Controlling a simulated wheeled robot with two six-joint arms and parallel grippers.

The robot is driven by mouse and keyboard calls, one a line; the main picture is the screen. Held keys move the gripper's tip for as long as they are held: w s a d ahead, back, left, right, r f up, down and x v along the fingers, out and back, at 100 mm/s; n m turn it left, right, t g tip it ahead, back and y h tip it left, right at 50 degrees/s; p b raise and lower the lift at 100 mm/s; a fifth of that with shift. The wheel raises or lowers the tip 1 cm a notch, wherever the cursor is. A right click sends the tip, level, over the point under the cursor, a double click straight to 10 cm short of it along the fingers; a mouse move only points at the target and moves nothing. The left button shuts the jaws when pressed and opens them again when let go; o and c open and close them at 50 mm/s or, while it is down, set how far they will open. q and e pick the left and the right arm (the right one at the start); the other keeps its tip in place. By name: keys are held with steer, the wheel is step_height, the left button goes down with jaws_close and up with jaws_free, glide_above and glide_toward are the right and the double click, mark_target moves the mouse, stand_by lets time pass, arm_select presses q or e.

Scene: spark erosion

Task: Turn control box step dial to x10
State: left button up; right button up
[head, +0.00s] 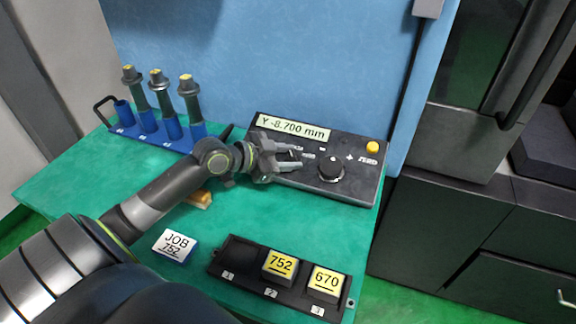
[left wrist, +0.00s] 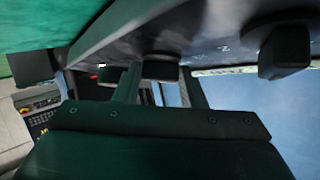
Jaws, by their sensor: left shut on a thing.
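The black control box (head: 350,185) lies on the green table, its display reading Y -8.700 mm. My left gripper (head: 293,157) reaches over its left half, low at the panel. It is shut on a small black knob (left wrist: 160,68), which shows between the two fingers in the left wrist view and seems to be the step dial. Its markings and setting are hidden by the gripper. Another dark knob (left wrist: 285,50) stands to the right in that view. A large round black dial (head: 331,168) sits right of the gripper, apart from it. My right gripper is not in view.
A yellow ZERO button (head: 372,148) is at the box's right. A blue rack (head: 150,135) with several tool holders stands at the back left. A JOB 752 card (head: 175,246) and a black tray (head: 236,258) with yellow blocks 752 and 670 lie in front.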

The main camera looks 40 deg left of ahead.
arm_select(q)
steer(key=m+g+h+b, duration=0.1)
steer(key=b, duration=0.1)
steer(key=m+g+b, duration=0.1)
steer(key=m+b, duration=0.1)
steer(key=b, duration=0.1)
steer(key=shift+w+a+f+h, duration=0.15)
steer(key=shift+a+f+h, duration=0.05)
steer(key=shift+h, duration=0.2)
steer(key=shift+m+g+b, duration=0.4)
steer(key=shift+m, duration=0.3)
steer(key=shift+r+m+g+h, duration=0.15)
steer(key=shift+m+g+h, duration=0.15)
steer(key=shift+m+g, duration=0.1)
steer(key=shift+m+g+b, duration=0.3)
steer(key=shift+b, duration=0.1)
steer(key=shift+w+r+m+g+h, duration=0.1)
steer(key=shift+m+g+h, duration=0.1)
steer(key=shift+m+g, duration=0.3)
steer(key=shift+w+r+m+g+h, duration=0.1)
steer(key=shift+m+g+h, duration=0.1)
steer(key=shift+m+g, duration=0.3)
steer(key=shift+s+m+b, duration=0.1)
steer(key=shift+m+b, duration=0.2)
steer(key=o, duration=0.9)
steer(key=shift+o, duration=0.2)
